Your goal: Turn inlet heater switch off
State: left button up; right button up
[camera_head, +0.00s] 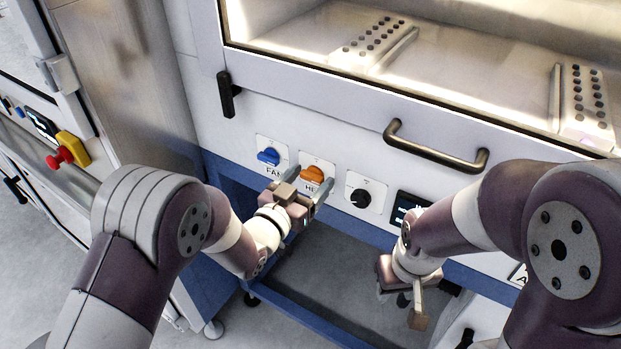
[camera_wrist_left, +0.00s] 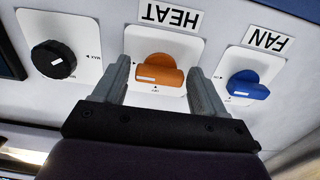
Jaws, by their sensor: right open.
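The inlet heater switch is an orange rotary knob (camera_head: 312,174) on a white plate labelled HEAT, set in the cabinet's front panel. In the left wrist view, the orange knob (camera_wrist_left: 160,76) appears upside down, its bar lying nearly level with a white mark at the left end. The small position lettering is too small to read surely. My left gripper (camera_head: 308,182) is open, with one finger on each side of the orange knob; in the left wrist view, gaps show between fingers and knob. My right gripper (camera_head: 402,298) is open and empty, low at the right, away from the switch.
A blue FAN knob (camera_head: 268,156) sits left of the heater switch and a black dial (camera_head: 360,198) right of it. A dark display (camera_head: 408,208) is further right. A door handle (camera_head: 436,150) projects above. A red emergency button (camera_head: 60,157) is at far left.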

pick_arm(q)
jog(key=c, duration=0.9)
jog(key=shift+o, duration=0.2)
